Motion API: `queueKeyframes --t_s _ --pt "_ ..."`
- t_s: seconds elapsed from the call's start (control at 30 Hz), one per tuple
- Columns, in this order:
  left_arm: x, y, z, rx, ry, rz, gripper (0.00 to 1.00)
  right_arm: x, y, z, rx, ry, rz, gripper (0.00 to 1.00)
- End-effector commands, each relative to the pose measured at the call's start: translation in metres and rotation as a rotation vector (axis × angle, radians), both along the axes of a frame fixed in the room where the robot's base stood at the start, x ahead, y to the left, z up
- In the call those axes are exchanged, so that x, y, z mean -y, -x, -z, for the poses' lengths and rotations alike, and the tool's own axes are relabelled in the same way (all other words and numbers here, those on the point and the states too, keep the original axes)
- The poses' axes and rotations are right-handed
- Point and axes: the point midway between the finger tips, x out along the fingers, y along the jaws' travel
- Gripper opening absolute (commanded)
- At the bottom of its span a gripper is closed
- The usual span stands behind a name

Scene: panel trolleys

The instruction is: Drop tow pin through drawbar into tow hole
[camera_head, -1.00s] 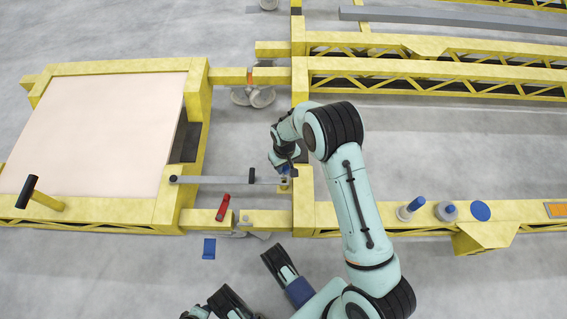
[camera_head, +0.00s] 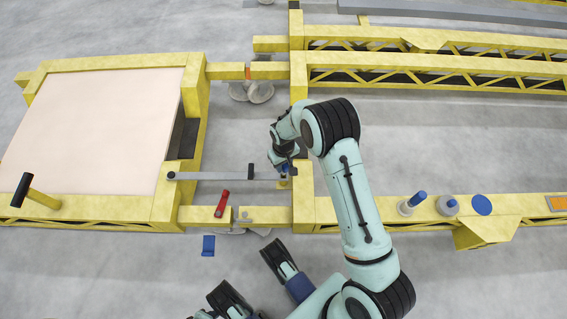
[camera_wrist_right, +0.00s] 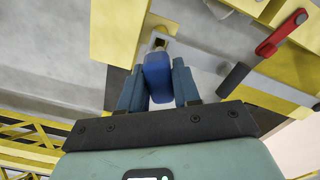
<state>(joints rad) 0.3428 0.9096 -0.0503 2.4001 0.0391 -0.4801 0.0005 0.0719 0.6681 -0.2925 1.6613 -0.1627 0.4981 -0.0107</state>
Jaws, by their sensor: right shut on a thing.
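My right gripper (camera_head: 284,167) is above the right end of the grey drawbar (camera_head: 215,176), by the yellow corner of the right-hand frame. In the right wrist view its two dark blue fingers (camera_wrist_right: 158,88) are shut on the blue grip of the tow pin (camera_wrist_right: 157,76). The pin's lower end is mostly hidden behind the grip, so how far it enters the drawbar or tow hole cannot be told. A small yellow fitting (camera_head: 283,183) shows just below the gripper. The drawbar has a dark upright handle (camera_head: 251,171).
A red lever (camera_head: 221,204) stands on the lower yellow coupling beam. A yellow trolley with a pale panel (camera_head: 95,125) is at left. Blue-topped pegs (camera_head: 413,203) stand on the right-hand frame. A blue pad (camera_head: 208,245) lies on the open grey floor.

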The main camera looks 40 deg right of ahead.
Motion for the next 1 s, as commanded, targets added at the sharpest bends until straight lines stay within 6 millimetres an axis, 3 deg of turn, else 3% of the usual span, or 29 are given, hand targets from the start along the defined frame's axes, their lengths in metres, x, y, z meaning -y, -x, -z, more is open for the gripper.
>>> queueKeyframes --t_s 1.0 --pt "0.000 -0.001 0.005 0.001 0.000 0.001 0.43 0.000 0.000 0.011 -0.001 0.000 0.000 0.00"
